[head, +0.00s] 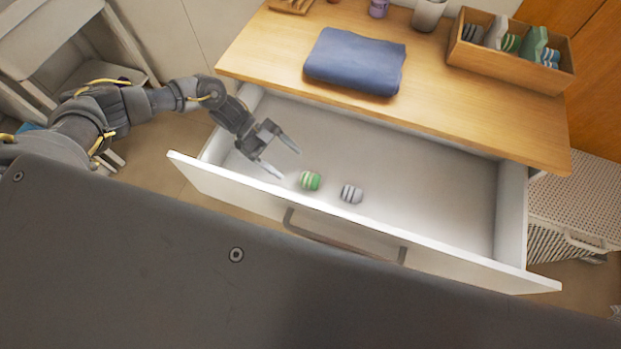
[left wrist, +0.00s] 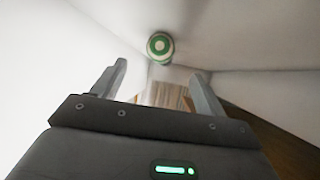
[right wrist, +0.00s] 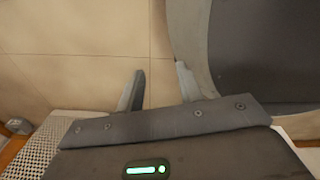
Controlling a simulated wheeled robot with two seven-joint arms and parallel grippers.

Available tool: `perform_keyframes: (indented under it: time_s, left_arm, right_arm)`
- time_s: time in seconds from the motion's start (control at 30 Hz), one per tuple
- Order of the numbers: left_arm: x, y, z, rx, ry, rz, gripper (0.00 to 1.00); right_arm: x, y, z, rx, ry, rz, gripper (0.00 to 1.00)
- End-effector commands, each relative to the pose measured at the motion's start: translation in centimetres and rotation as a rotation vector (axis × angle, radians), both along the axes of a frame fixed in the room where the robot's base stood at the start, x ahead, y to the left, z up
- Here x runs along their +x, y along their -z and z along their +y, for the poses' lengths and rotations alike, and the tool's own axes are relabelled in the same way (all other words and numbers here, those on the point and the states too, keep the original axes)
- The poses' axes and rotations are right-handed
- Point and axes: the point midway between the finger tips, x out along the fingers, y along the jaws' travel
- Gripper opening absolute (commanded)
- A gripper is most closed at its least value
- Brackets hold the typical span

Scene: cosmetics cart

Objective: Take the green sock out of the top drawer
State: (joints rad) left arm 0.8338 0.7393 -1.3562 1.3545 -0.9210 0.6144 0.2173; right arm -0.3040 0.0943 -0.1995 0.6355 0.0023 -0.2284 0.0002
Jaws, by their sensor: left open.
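The green sock (head: 310,181) is a small roll with white stripes, lying in the open top drawer (head: 440,190) near its front wall. In the left wrist view the green sock (left wrist: 160,46) shows end-on, beyond the fingertips. My left gripper (head: 284,160) is open and empty inside the drawer, to the left of the green sock and apart from it. It also shows in the left wrist view (left wrist: 158,85). My right gripper (right wrist: 160,82) shows only in the right wrist view, over the floor, with its fingers apart and nothing between them.
A grey striped sock (head: 351,194) lies just right of the green one. A folded blue cloth (head: 355,62) and a wooden box (head: 510,62) of rolled socks are on the wooden top. A white basket (head: 575,200) stands at the right. The drawer's right half is clear.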

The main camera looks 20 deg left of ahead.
Motion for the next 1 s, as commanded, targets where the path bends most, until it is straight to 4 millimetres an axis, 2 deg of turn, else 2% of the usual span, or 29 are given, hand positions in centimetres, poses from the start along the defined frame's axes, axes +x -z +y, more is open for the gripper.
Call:
perform_keyframes:
  time_s: [0.13,0.33,0.53,0.7,1.0]
  left_arm:
    - [-0.6,1.0,-2.0,0.0,0.002,0.002,0.73]
    - [-0.7,1.4,-2.6,0.0,0.0,0.001,0.73]
    - [-1.2,2.3,-5.1,0.0,0.001,0.002,0.73]
    - [-1.6,3.5,-6.7,0.0,0.001,0.002,0.73]
    - [-1.7,3.8,-6.9,0.001,0.0,0.0,0.72]
  right_arm:
    - [-0.4,-0.6,0.7,0.009,0.002,0.005,0.36]
    - [-0.4,-0.7,1.7,0.021,0.005,0.004,0.36]
    - [-0.3,-2.1,1.7,0.023,0.005,0.002,0.36]
    - [-0.3,-2.3,1.5,0.018,0.004,0.002,0.36]
    - [-0.3,-2.3,0.9,0.012,0.002,0.004,0.36]
